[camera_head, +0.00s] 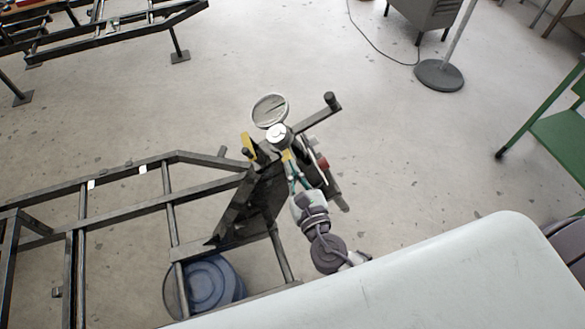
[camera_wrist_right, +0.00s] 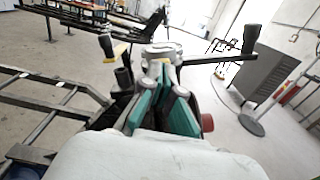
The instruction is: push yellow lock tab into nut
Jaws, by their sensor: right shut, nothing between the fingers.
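A yellow piece (camera_head: 248,147), which looks like the lock tab, stands at the left of the spring suspension assembly. My right gripper (camera_head: 290,168) is shut and empty, just below this part in the head view. Its teal-padded fingers (camera_wrist_right: 166,84) point at it. I cannot tell whether they touch. My left gripper is out of view.
A tilted round disc (camera_head: 270,110) and a dark bar (camera_head: 318,113) stand close beyond the fingers. A dark metal frame (camera_head: 115,217) extends left, with a blue drum (camera_head: 212,283) beneath it. The floor to the right is largely clear up to a green table (camera_head: 560,135).

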